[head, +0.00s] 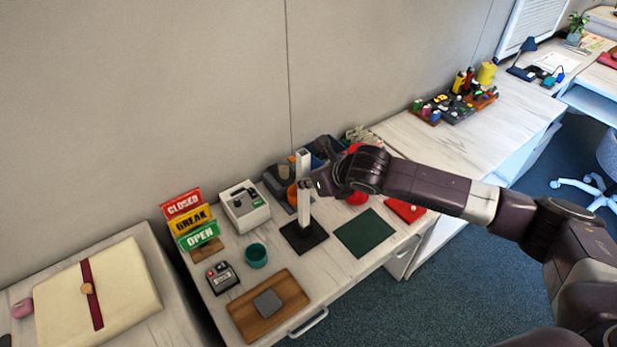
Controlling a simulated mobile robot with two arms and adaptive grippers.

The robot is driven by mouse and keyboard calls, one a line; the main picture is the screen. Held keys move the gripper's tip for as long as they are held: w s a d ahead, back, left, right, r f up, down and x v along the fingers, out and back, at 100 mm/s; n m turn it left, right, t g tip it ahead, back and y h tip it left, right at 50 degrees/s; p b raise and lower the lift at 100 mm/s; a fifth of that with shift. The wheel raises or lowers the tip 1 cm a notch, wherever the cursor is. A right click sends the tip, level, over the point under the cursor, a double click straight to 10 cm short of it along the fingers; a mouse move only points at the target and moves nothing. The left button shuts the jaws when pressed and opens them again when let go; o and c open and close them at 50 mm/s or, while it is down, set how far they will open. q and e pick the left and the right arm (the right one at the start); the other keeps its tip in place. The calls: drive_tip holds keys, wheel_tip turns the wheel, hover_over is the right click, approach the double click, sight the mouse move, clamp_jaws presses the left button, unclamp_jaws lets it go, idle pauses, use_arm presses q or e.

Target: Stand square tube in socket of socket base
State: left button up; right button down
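The white square tube (303,208) stands upright over the black square socket base (316,235) on the white desk. Its lower end meets the middle of the base. At this size I cannot tell how deep it sits in the socket. My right gripper (311,184) reaches in from the right and is at the tube's middle. Its fingertips overlap the tube in the picture. Whether they are closed on it or only beside it is not clear. My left gripper is not in view.
A green mat (365,233) lies right of the base. A teal cup (256,255), a white box-shaped device (245,207) and stacked signs (190,220) stand to the left. A wooden tray (247,322) is in front. Behind my gripper are several bins and an orange item.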

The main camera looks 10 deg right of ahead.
sight(306, 192)
drive_tip(key=shift+f, duration=0.65)
drive_tip(key=shift+f, duration=0.35)
drive_tip(key=shift+f+b, duration=0.35)
idle(0.6)
drive_tip(key=shift+f, duration=0.6)
drive_tip(key=shift+f, duration=0.3)
idle(0.3)
drive_tip(key=c, duration=1.7)
unclamp_jaws()
drive_tip(key=shift+o, duration=0.2)
